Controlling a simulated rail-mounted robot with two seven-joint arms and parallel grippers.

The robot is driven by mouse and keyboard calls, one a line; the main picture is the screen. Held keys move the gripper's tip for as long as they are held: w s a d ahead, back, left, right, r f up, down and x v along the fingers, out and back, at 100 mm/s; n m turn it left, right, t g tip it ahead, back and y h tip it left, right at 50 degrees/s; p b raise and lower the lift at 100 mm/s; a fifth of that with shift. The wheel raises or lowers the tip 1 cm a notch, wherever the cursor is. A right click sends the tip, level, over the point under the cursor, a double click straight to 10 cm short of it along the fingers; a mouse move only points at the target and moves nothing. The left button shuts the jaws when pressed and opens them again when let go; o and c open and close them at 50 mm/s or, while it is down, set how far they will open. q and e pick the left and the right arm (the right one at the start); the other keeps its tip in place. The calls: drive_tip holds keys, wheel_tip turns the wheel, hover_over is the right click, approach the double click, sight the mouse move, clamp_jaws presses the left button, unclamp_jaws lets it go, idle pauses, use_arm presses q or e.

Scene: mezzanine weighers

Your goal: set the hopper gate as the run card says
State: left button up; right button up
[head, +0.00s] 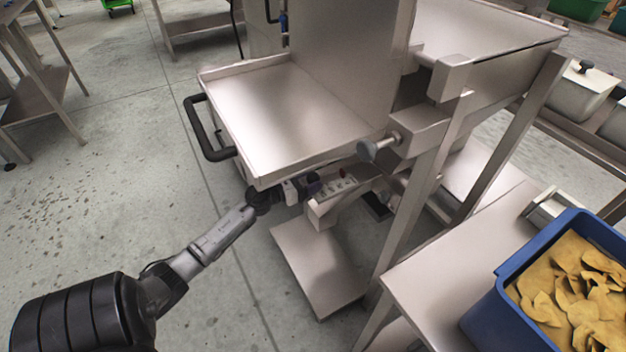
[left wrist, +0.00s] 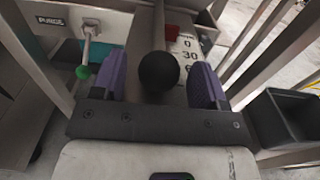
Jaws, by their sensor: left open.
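In the left wrist view a lever with a black ball knob (left wrist: 158,72) stands between the purple fingers of my left gripper (left wrist: 161,80). The fingers are open on both sides of the knob; contact cannot be made out. Beside the lever is a white scale plate (left wrist: 188,52) marked 0, 30 and a partly cut-off number, with a red piece (left wrist: 171,34) at its upper end. In the head view my left gripper (head: 312,186) is below the steel tray (head: 285,105), beside a small panel (head: 336,194); its fingertips are partly hidden. No run card is readable. My right gripper is not in view.
A PURGE label (left wrist: 50,21) and a green-tipped handle (left wrist: 83,71) are left of the lever. A black bin (left wrist: 285,118) stands at right. In the head view a grey knob (head: 368,150) sticks out above the panel. A blue crate (head: 485,318) of yellow chips stands lower right.

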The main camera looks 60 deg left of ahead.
use_arm(q)
drive_tip(key=shift+w, duration=0.75)
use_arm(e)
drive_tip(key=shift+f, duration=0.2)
use_arm(q)
drive_tip(key=shift+c, duration=0.3)
